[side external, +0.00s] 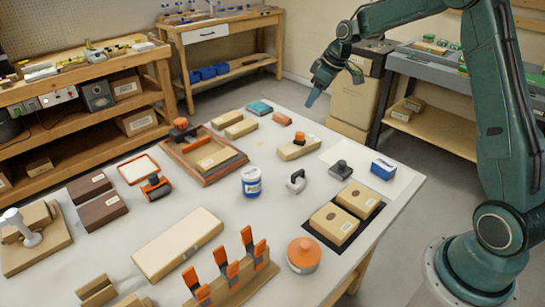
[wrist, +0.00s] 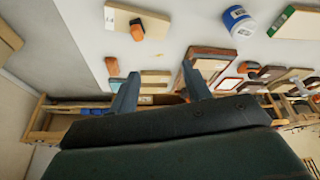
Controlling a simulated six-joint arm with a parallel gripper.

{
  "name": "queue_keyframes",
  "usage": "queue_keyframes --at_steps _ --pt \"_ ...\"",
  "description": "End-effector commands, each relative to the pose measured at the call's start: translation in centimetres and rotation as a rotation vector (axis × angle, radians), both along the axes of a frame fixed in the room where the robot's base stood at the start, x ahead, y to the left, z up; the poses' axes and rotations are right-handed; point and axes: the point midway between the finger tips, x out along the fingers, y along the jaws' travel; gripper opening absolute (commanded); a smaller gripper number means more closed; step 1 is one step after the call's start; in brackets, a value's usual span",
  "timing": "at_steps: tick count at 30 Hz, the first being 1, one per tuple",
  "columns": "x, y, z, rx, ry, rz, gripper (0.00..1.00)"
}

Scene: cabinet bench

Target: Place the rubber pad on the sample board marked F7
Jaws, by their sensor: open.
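My gripper (side external: 312,97) is open and empty, above the far edge of the white table. In the wrist view its two fingers (wrist: 158,88) stand apart, with table and boards beyond them. Several pale wooden boards with labels lie on the table, including a near one (side external: 240,128) and a far one (side external: 225,118) at the back. Another board (side external: 298,149) carries an orange and dark block (side external: 300,138); this board also shows in the wrist view (wrist: 168,22). A small orange-brown block (side external: 282,119) lies apart nearby. The labels are too small to read, so I cannot single out F7 or the rubber pad.
A teal block (side external: 260,107) lies at the back. A framed wooden tray (side external: 223,172), a blue-and-white jar (side external: 251,181), a blue box (side external: 383,169) and orange clamps (side external: 226,262) occupy the table. Shelving (side external: 100,125) stands left. Bare tabletop shows between items.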

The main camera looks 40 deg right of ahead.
Motion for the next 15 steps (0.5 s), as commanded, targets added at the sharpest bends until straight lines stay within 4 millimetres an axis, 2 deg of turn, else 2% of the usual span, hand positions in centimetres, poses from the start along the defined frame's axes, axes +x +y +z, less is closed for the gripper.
queue_keyframes --at_steps 1,6,15 --pt "-0.8 1.1 1.5 -0.006 -0.005 -0.004 0.48" --pt "-3.7 4.1 5.2 -0.013 -0.009 -0.04 0.48" --pt "-10.1 8.9 10.1 -0.021 -0.022 -0.103 0.48"
